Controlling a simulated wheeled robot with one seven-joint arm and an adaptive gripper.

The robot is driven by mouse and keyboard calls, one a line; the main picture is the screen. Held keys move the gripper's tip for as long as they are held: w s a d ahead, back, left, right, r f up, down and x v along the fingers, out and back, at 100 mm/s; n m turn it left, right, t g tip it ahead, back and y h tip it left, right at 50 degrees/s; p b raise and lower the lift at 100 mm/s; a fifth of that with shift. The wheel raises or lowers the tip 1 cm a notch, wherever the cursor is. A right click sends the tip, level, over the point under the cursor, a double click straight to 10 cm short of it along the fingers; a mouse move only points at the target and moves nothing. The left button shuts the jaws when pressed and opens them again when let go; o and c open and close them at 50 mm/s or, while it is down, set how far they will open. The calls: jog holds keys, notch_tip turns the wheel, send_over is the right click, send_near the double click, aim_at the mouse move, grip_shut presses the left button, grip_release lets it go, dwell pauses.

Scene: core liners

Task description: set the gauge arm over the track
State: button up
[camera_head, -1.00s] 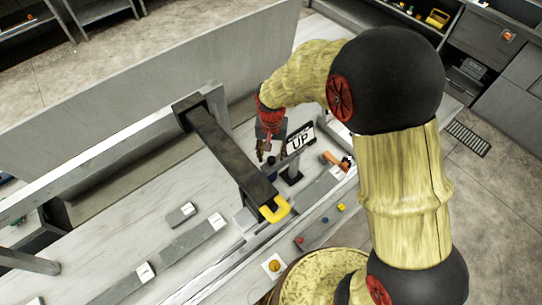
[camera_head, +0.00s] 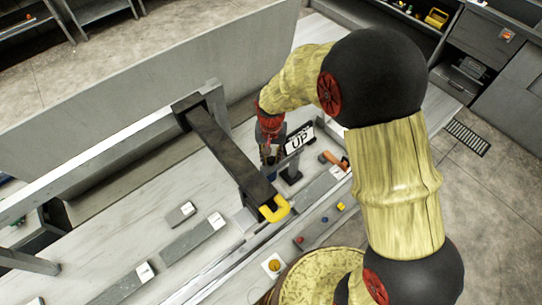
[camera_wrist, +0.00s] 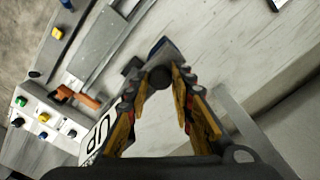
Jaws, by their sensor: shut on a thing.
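A long dark arm (camera_head: 225,147) reaches from a post at the back rail toward the front of the bench, with a yellow loop handle (camera_head: 275,208) at its near end. I take it for the gauge arm, but cannot be sure. My gripper (camera_head: 270,158) is just right of it, pointing down and apart from the yellow handle. In the wrist view my gripper (camera_wrist: 158,84) has its fingertips on a dark round knob (camera_wrist: 158,77). The fingers hide what the knob joins. The track (camera_head: 215,269) runs diagonally along the bench front.
A white "UP" sign (camera_head: 299,138) stands close right of my gripper. An orange-handled tool (camera_head: 334,160) lies beyond it. Grey labelled blocks (camera_head: 190,240) lie left on the bench. Coloured buttons (camera_head: 340,207) line the front edge. A tall grey panel (camera_head: 150,75) stands behind.

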grip_shut()
jog(key=shift+s, duration=0.1)
dwell(0.4)
jog(key=shift+s+d+n, duration=0.55)
jog(key=shift+s+n, duration=0.05)
jog(key=shift+n, duration=0.2)
jog(key=s+d+n+b, duration=0.1)
jog(key=d+n, duration=1.5)
jog(key=shift+s+n+b, duration=0.3)
jog(key=shift+s+b, duration=0.1)
jog(key=shift+r, duration=0.1)
jog(key=o, duration=0.7)
grip_release()
